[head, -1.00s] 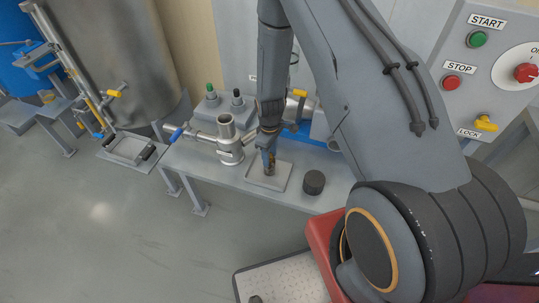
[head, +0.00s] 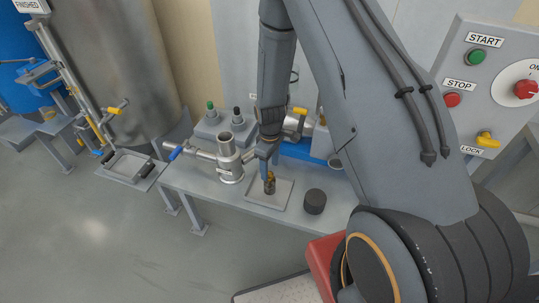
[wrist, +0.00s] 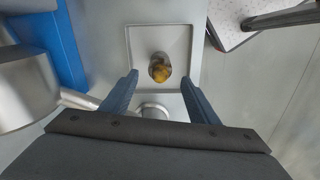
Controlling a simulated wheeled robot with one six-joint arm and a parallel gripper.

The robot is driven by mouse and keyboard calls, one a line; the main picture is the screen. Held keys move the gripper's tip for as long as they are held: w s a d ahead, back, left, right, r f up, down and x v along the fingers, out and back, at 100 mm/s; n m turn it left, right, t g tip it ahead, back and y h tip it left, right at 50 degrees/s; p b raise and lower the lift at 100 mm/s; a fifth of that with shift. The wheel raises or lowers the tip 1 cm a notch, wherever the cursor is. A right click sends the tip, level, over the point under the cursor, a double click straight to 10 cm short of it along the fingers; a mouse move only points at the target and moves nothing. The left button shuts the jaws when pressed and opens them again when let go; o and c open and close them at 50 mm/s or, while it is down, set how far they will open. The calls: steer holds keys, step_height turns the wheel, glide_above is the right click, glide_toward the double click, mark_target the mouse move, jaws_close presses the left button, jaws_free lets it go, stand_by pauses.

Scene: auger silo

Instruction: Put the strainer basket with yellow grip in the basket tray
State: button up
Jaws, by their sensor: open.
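The strainer basket with the yellow grip (head: 269,184) stands in the basket tray (head: 283,195), a shallow grey square tray on the bench. In the wrist view the basket (wrist: 159,68) is seen from above, inside the rim of the tray (wrist: 198,50), with its yellow grip on top. My gripper (head: 268,162) is just above and behind the basket in the head view. In the wrist view its two fingers (wrist: 158,84) are spread wide apart with nothing between them, and the basket lies beyond the fingertips, apart from them.
A steel strainer body with an open top (head: 229,150) and a blue-handled valve (head: 176,153) stand left of the tray. A black round cap (head: 315,201) stands right of it. A control panel (head: 480,85) is at right. Floor at left is clear.

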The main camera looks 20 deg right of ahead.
steer(key=s+r+m+b, duration=0.1)
steer(key=s+r+m, duration=0.15)
steer(key=r, duration=0.75)
steer(key=s+r+m+b, duration=0.15)
steer(key=s+r, duration=0.25)
steer(key=r, duration=0.6)
steer(key=s+r+m+t, duration=0.1)
steer(key=s+r+m, duration=0.3)
steer(key=s+r, duration=0.3)
steer(key=s, duration=0.4)
steer(key=shift+m+p, duration=0.3)
steer(key=shift+m, duration=0.1)
